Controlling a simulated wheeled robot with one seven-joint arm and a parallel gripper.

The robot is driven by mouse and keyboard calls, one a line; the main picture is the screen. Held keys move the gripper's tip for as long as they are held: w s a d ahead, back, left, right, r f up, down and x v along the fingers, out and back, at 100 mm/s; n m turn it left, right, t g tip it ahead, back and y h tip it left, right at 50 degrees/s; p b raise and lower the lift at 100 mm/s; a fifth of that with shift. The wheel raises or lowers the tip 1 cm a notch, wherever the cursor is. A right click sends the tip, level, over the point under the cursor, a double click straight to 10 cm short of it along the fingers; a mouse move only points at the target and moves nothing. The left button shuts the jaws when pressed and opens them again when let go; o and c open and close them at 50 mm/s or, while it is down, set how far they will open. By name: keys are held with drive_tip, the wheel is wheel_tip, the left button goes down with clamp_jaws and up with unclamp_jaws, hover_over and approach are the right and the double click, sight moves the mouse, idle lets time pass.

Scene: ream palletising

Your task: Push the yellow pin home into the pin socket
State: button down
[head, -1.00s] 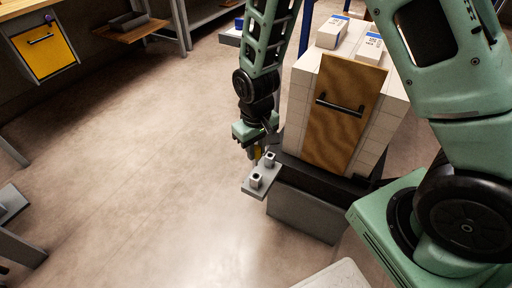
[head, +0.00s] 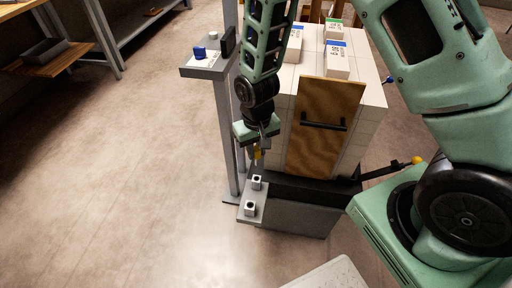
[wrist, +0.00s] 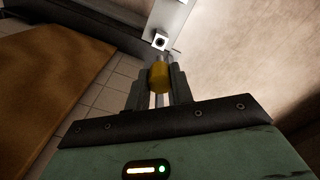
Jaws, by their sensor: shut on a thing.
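The yellow pin (wrist: 159,76) is between the fingers of my gripper (wrist: 160,90) in the wrist view. In the head view the pin (head: 257,154) hangs below my gripper (head: 258,148), above the small grey bracket plate (head: 247,213). Two square sockets stand on that plate: a far one (head: 256,182) and a near one (head: 250,208). The pin is apart from both and nearest the far one. In the wrist view a pale socket with a dark hole (wrist: 160,41) lies just beyond the pin. Which of the two is the pin socket I cannot tell.
A block of stacked white reams with a wooden panel (head: 323,130) and black handle stands right of my gripper. A grey stand (head: 205,70) with a blue item is behind left. The floor at left is clear.

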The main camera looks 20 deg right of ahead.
sight(257, 162)
idle(0.3)
drive_tip(key=shift+f+b, duration=1.65)
drive_tip(key=shift+f, duration=1.3)
drive_tip(key=shift+p, duration=0.55)
drive_tip(key=shift+f+b, duration=1.8)
drive_tip(key=shift+f, duration=0.95)
drive_tip(key=c, duration=1.1)
unclamp_jaws()
drive_tip(key=shift+c, duration=0.2)
wheel_tip(257, 162, up, 18)
drive_tip(key=p, duration=0.3)
drive_tip(key=shift+f, duration=0.25)
